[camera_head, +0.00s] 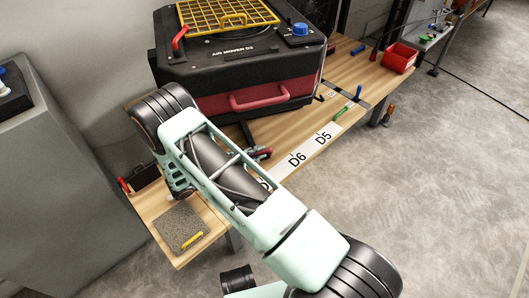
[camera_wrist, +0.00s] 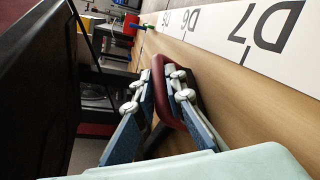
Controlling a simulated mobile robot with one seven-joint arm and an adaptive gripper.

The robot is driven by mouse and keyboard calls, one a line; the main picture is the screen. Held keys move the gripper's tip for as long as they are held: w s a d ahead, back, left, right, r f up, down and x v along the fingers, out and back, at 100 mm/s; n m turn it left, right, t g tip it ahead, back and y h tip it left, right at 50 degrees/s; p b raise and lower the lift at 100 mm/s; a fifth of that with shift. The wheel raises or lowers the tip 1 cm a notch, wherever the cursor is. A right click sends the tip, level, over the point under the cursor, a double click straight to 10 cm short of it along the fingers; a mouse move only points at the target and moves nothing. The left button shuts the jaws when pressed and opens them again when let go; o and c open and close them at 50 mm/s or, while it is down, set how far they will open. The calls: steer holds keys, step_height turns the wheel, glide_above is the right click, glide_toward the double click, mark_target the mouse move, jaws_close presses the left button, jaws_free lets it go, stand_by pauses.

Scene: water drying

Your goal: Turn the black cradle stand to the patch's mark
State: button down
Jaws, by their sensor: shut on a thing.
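My gripper shows in the wrist view (camera_wrist: 161,92), its two fingers closed on a dark red rounded bar (camera_wrist: 161,68). A black upright part (camera_wrist: 190,92) stands right behind the bar; it may belong to the black cradle stand, but I cannot tell for sure. In the head view my arm hides most of this spot; only a small red and dark piece (camera_head: 263,153) shows beside the arm. A grey patch (camera_head: 172,222) lies on the near left end of the bench, with a yellow strip (camera_head: 193,240) on it.
The black air mover (camera_head: 235,72) with a red handle and yellow grille stands at the back of the wooden bench (camera_head: 340,125). A white label strip (camera_head: 308,147) runs along the bench edge. A red bin (camera_head: 400,58) and small tools lie at the far right.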

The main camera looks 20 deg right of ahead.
steer(key=shift+a, duration=0.25)
steer(key=c, duration=2)
jaws_free()
steer(key=shift+o, duration=0.2)
steer(key=v, duration=1.2)
steer(key=shift+r, duration=0.1)
